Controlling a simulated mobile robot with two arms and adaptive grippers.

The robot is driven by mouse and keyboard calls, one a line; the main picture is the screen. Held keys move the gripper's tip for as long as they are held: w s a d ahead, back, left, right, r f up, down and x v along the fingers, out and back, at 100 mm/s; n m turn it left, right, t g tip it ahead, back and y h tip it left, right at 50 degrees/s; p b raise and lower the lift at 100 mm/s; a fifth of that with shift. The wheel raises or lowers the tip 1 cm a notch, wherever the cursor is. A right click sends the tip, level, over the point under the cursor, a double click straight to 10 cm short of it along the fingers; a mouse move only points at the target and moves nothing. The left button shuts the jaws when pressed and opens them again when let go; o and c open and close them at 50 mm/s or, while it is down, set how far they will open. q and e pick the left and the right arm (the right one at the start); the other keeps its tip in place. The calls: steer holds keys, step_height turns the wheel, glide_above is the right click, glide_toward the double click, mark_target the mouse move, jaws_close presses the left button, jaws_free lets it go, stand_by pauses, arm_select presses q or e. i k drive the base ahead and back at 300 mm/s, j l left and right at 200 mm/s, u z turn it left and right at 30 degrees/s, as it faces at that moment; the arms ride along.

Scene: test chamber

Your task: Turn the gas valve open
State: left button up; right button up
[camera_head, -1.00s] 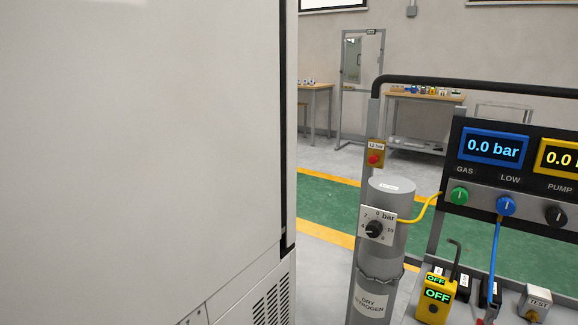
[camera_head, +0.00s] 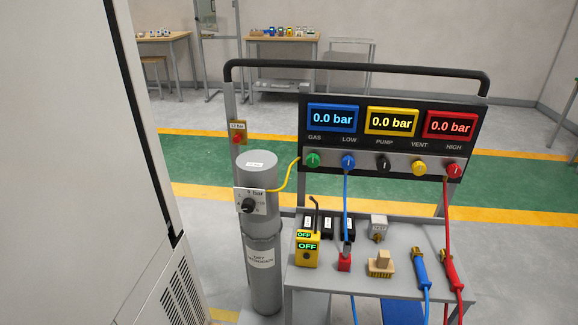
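The green gas valve knob (camera_head: 313,160) sits at the left end of the valve row on the gauge panel, under the GAS label. A yellow hose (camera_head: 287,178) runs from beside it to the grey dry nitrogen cylinder (camera_head: 258,222). The cylinder carries a white plate with a black regulator knob (camera_head: 248,205). The blue LOW display (camera_head: 333,118), yellow display (camera_head: 391,121) and red display (camera_head: 450,125) all read 0.0 bar. Neither of my grippers shows in the head view.
A large white cabinet (camera_head: 70,150) fills the left side. The cart shelf (camera_head: 330,280) below the panel holds a yellow device (camera_head: 307,248) reading OFF, a brass fitting (camera_head: 381,264), and blue and red hose ends. Open floor lies to the right.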

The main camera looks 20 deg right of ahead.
mark_target(312, 160)
steer(key=z, duration=1.25)
